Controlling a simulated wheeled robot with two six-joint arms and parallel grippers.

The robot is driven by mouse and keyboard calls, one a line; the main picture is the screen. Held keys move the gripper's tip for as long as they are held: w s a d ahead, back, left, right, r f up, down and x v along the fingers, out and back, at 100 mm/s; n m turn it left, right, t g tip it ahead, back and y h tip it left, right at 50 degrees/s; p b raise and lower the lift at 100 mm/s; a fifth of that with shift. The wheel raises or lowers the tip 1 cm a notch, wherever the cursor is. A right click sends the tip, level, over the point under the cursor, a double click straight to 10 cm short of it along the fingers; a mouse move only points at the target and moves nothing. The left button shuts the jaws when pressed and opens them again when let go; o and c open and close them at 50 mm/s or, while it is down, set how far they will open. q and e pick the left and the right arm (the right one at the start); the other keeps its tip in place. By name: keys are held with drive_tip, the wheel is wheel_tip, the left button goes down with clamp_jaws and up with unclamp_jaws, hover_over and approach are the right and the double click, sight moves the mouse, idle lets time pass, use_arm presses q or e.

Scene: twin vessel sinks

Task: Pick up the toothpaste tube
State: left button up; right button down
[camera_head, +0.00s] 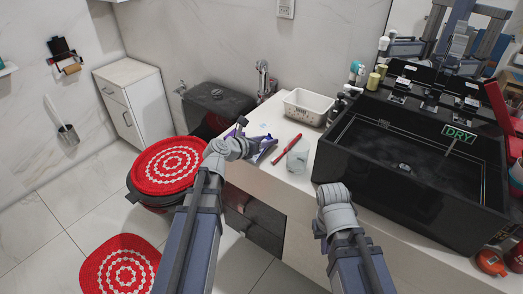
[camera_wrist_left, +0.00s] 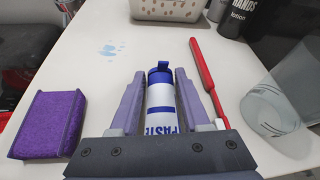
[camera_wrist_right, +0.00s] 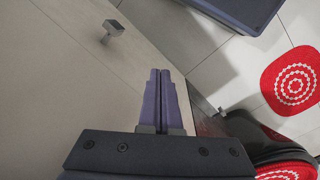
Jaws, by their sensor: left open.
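The toothpaste tube (camera_wrist_left: 160,108) is white and blue with a blue cap, and it lies on the pale counter in the left wrist view. My left gripper (camera_wrist_left: 157,88) is open, with one finger on each side of the tube. Narrow gaps seem to show beside it; contact is hard to judge. In the head view, my left gripper (camera_head: 256,147) is over the counter's left end and mostly hides the tube. My right gripper (camera_wrist_right: 160,75) is shut and empty in the right wrist view, beside the pale cabinet front.
A red toothbrush (camera_wrist_left: 204,75) lies close right of the left gripper, with a clear cup (camera_wrist_left: 278,105) beyond it. A purple sponge (camera_wrist_left: 48,125) lies to the left. A white basket (camera_head: 308,107) stands behind. The black sink (camera_head: 410,170) fills the counter's right.

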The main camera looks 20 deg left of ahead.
use_arm(q)
drive_tip(key=shift+c, duration=0.2)
clamp_jaws()
idle(0.4)
